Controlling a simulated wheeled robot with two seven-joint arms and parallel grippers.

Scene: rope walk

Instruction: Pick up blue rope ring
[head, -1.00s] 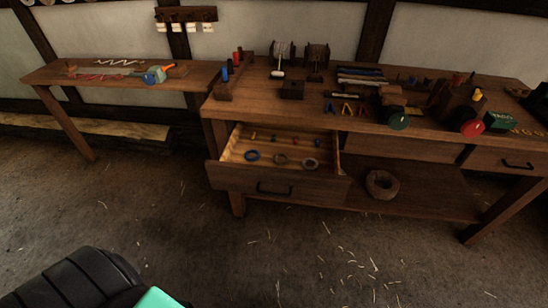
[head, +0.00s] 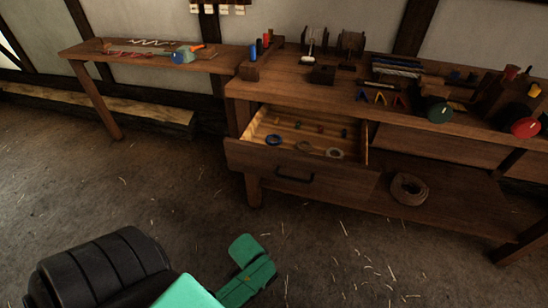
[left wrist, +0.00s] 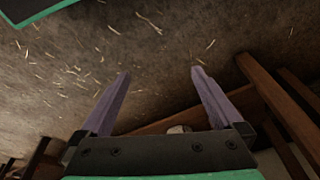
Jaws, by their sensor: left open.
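The blue rope ring (head: 273,140) lies flat at the left front inside the open wooden drawer (head: 262,159) in the head view. A dull brown-grey ring (head: 304,146) and a pale ring (head: 335,154) lie to its right. My left arm comes in at the bottom left of the head view, its green part over the floor and well short of the drawer. My left gripper (left wrist: 161,73) shows in the left wrist view, its two purple-grey fingers apart with nothing between the tips. The blue ring cannot be made out there. My right gripper is out of view.
The workbench (head: 275,82) above the drawer holds several tools and spools. A rope coil (head: 409,189) lies on the lower shelf. A narrow side table (head: 120,55) stands at the left. The straw-strewn floor (head: 190,195) in front is open.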

